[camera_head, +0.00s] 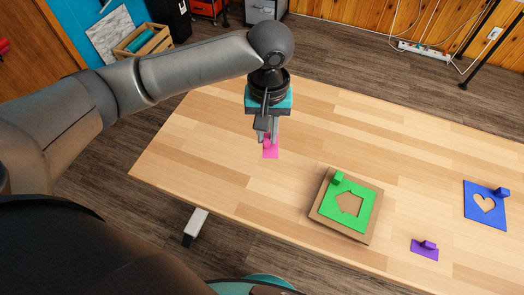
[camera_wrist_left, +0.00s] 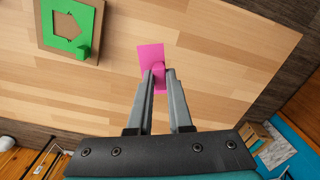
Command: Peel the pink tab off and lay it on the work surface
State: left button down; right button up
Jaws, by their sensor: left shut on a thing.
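The pink tab (camera_head: 271,153) is a flat pink piece with a small raised grip, over the left-middle of the wooden work surface (camera_head: 190,150). It also shows in the left wrist view (camera_wrist_left: 150,54), with its grip between my fingertips. My left gripper (camera_head: 266,136) points down from above and is shut on the pink tab. In the left wrist view my gripper (camera_wrist_left: 160,76) hides part of the tab. I cannot tell whether the tab touches the surface or hangs just above it. My right gripper is not in view.
A brown board (camera_head: 316,213) with a green cut-out plate (camera_head: 362,220) lies right of the gripper. A purple tab (camera_head: 424,253) and a blue plate with a heart-shaped hole (camera_head: 472,212) lie farther right. Bare wood surrounds the pink tab.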

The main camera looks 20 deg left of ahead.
aim_at(269, 146)
pick_arm(q)
jog(key=f+p, duration=0.1)
jog(key=f+n+p, duration=0.1)
jog(key=d+f+n+p, duration=0.1)
jog(key=shift+s+f, duration=0.1)
jog(key=shift+s, duration=0.3)
jog(key=s+f+n+p, duration=0.2)
jog(key=s+f+p, duration=0.1)
jog(key=f, duration=0.3)
jog(key=shift+d+p, duration=0.25)
jog(key=shift+p, duration=0.45)
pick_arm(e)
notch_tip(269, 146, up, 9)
pick_arm(q)
jog(key=shift+s, duration=0.1)
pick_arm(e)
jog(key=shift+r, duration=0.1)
pick_arm(q)
jog(key=shift+f+b, duration=1.3)
jog(key=shift+f, duration=2.25)
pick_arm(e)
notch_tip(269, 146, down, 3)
pick_arm(q)
jog(key=shift+f, duration=0.5)
